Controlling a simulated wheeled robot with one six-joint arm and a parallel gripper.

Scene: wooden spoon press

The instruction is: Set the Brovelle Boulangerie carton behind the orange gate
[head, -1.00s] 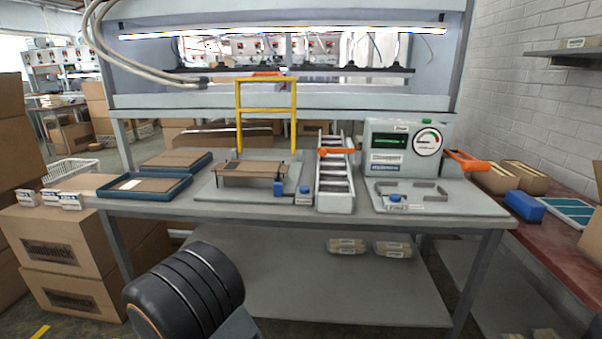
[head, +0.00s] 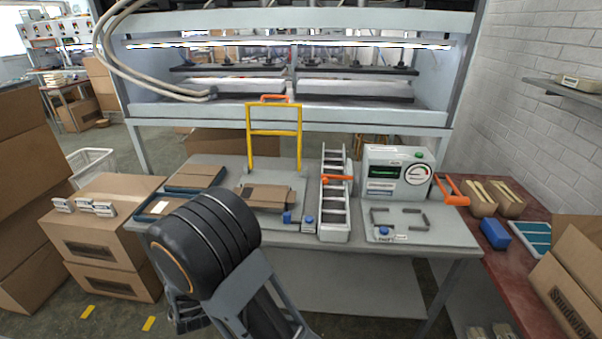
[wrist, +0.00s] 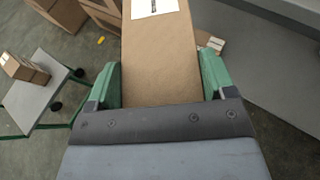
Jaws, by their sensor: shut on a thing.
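In the wrist view my gripper (wrist: 160,78) has its two green fingers on either side of a brown carton (wrist: 165,62). The carton bears a white label whose print is too small to read, so I cannot tell whether it is the Brovelle Boulangerie one. Its far end runs out of the picture. In the head view my arm stands before the table's left front, and the held carton does not show clearly. An orange gate-like bar (head: 337,179) crosses a grey ladder-like chute (head: 334,215) on the table.
A yellow frame (head: 274,132) stands left of the chute, and a gauge box (head: 398,172) right of it. Blue trays (head: 190,180) lie at the table's left. Stacked cartons (head: 105,230) stand on the floor at left. A red side bench (head: 490,250) is at right.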

